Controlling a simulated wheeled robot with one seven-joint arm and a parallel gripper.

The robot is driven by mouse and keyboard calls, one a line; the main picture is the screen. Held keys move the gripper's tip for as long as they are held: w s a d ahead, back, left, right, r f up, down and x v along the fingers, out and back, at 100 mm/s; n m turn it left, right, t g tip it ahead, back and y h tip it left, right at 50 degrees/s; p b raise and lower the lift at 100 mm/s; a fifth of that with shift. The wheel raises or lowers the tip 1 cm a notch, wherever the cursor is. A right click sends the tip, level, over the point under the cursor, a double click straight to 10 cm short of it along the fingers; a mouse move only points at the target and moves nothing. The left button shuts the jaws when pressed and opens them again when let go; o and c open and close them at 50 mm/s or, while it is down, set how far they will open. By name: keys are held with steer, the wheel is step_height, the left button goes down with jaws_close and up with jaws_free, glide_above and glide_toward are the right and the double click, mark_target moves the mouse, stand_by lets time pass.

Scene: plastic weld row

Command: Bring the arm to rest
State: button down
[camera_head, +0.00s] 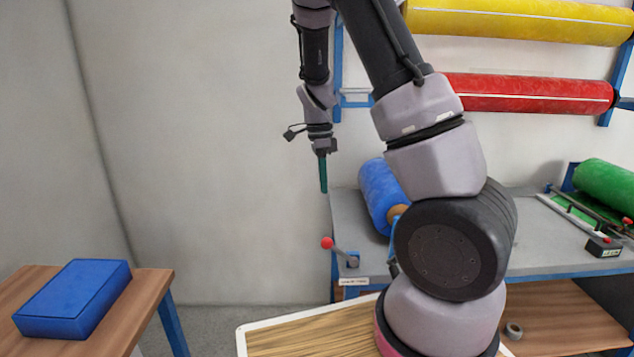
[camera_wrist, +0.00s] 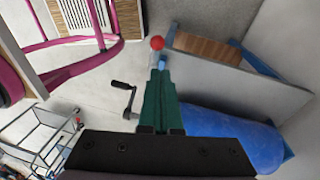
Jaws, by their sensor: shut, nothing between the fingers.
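My gripper (camera_head: 323,174) hangs at the end of my raised arm, pointing down, in front of the grey wall. It is left of the grey workbench (camera_head: 520,245) and above its level. Its green fingers are together with nothing between them. In the wrist view my gripper (camera_wrist: 158,80) shows its two green fingers side by side, shut and empty. My arm covers part of the bench and the wall behind it in the head view.
A blue roll (camera_head: 380,195) and a red-knobbed lever (camera_head: 328,243) are near the bench's left end. Red (camera_head: 530,93) and yellow (camera_head: 520,20) rolls hang above. A blue box (camera_head: 75,298) lies on a wooden table (camera_head: 115,318) at left.

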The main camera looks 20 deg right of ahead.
steer(key=s+r+n+t+y, duration=0.1)
steer(key=s+r+n+t, duration=0.3)
steer(key=s+r+n, duration=0.3)
steer(key=s+a+r+n+t+y, duration=0.1)
steer(key=s+r+n+t, duration=0.4)
steer(key=r, duration=1.3)
steer(key=shift+s+a+n, duration=0.15)
steer(key=shift+s+n, duration=1.65)
steer(key=shift+s, duration=1.95)
steer(key=shift+r, duration=0.1)
